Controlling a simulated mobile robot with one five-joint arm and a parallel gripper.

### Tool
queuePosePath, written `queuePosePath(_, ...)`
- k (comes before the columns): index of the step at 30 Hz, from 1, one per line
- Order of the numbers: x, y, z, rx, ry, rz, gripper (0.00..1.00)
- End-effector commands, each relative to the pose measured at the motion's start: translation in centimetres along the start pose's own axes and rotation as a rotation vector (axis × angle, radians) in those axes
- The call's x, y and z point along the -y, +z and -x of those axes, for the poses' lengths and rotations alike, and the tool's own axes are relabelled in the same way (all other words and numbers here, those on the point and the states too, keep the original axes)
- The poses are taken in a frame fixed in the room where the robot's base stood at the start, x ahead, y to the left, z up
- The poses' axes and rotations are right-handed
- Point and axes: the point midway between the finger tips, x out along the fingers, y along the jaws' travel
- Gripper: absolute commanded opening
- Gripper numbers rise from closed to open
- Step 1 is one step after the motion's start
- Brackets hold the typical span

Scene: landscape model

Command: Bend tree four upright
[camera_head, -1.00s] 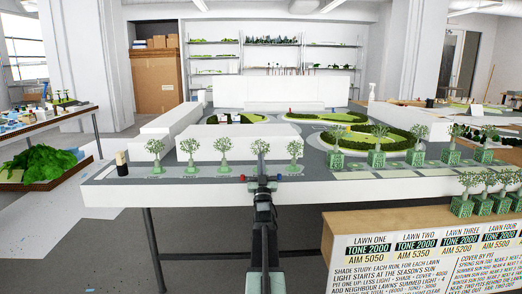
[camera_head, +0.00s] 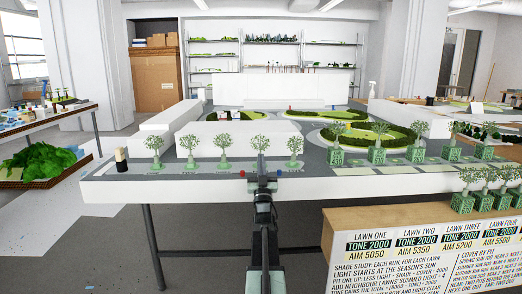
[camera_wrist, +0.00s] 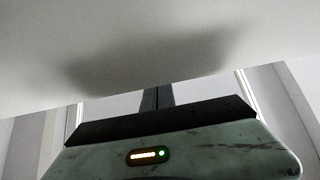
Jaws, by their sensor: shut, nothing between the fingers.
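Several small model trees stand in a row near the front edge of the grey model table (camera_head: 110,172). The fourth from the left, taken as tree four (camera_head: 260,144), stands just beyond my gripper in the head view, and its lower part is partly hidden by it. Its crown looks roughly upright; any lean is too small to tell. My gripper (camera_head: 262,177) is shut and empty, at the table's front edge in the picture. In the wrist view, the gripper's dark finger part (camera_wrist: 150,98) points toward a blank pale surface (camera_wrist: 100,50), with no tree visible.
Neighbouring trees (camera_head: 223,143) and (camera_head: 295,146) stand on either side. Several trees on green pots (camera_head: 376,155) stand at the right, and more on a wooden-topped stand (camera_head: 345,212) with a printed sign. White blocks (camera_head: 235,133) lie behind the row.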

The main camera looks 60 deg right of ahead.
Motion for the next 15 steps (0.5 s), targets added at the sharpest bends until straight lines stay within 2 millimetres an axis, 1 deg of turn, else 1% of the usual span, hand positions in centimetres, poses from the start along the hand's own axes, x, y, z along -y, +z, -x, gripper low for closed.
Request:
queuePosePath(1, 0.0, 0.1, 0.8, 0.0, 0.0, 0.0, 0.0)
queuePosePath(15, 0.0, 0.1, 5.1, 0.0, 0.0, 0.0, 0.0)
